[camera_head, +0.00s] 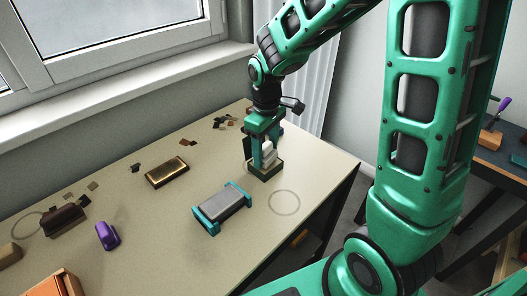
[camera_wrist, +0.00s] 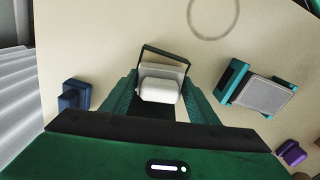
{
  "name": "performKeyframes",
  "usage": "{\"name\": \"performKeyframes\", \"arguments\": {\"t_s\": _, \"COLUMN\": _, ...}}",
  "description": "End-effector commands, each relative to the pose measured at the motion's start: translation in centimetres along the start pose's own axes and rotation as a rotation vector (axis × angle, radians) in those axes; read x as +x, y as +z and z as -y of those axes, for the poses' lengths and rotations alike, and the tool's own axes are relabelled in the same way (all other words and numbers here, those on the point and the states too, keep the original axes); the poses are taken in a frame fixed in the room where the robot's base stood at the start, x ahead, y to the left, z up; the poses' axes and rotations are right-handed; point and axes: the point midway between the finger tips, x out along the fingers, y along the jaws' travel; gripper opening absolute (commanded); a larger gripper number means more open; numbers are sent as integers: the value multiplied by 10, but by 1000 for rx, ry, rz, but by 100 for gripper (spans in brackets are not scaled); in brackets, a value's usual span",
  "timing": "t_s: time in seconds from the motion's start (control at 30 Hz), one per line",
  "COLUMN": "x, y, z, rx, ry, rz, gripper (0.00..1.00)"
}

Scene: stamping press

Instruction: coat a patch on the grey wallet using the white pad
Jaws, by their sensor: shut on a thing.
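My gripper (camera_head: 264,143) points down at the far right end of the table, shut on the white pad (camera_head: 263,158). In the wrist view the pad (camera_wrist: 160,90) sits between the two green fingers. A small dark-rimmed tray (camera_head: 266,174) is right under the pad; its rim (camera_wrist: 166,53) also shows in the wrist view. I cannot tell whether the pad touches the tray's inside. The grey wallet (camera_head: 220,201) lies flat between teal holders (camera_head: 206,222), nearer the front and left of my gripper. It also shows at the right of the wrist view (camera_wrist: 267,95).
A drawn circle (camera_head: 284,202) marks bare table right of the wallet. A gold-topped dark block (camera_head: 167,172), a purple object (camera_head: 107,236), a brown item (camera_head: 63,220) and an orange box (camera_head: 56,285) lie to the left. Small dark scraps lie along the back. A blue object (camera_wrist: 75,96) is near the gripper.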

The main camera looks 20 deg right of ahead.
Motion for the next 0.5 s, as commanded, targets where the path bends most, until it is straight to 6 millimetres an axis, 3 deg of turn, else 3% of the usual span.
{"name": "performKeyframes", "arguments": {"t_s": 0.5, "x": 5, "y": 0, "z": 0, "rx": 1, "ry": 0, "rz": 0, "gripper": 36}}
